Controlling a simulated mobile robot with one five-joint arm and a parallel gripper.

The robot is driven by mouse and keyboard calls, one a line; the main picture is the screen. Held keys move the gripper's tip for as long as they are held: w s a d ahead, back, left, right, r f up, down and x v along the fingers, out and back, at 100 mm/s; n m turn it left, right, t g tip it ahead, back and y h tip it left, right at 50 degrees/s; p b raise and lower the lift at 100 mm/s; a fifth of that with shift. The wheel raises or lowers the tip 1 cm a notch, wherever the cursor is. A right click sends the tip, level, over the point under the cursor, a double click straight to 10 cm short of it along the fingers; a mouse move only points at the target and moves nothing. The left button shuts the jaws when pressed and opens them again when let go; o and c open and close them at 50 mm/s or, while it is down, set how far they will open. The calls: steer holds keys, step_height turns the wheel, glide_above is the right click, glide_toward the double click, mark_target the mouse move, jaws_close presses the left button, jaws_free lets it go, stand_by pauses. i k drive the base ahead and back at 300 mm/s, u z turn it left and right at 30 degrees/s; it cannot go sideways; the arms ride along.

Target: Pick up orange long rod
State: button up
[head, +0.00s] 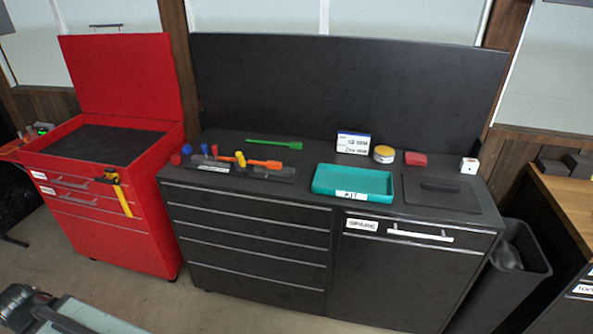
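The orange long rod (264,163) is on top of the black cabinet (320,172), left of centre in the head view. It lies roughly crosswise at a dark tool holder (270,173), with its wider end to the right. Its left end is close to a yellow-headed piece (240,159); I cannot tell whether they touch. A green rod (275,143) lies behind it. My gripper is not recognisable in this view.
Blue and red handles stand left of the rod. A teal tray (353,182) is to its right, with a white box (353,143), yellow tin (384,154) and red block (415,159) beyond. A red cart (120,210) with raised lid stands left. Floor shows in front.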

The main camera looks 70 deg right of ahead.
mark_target(273, 165)
steer(key=k, duration=0.75)
steer(key=z, duration=1)
steer(key=i, duration=0.95)
steer(key=u, duration=0.05)
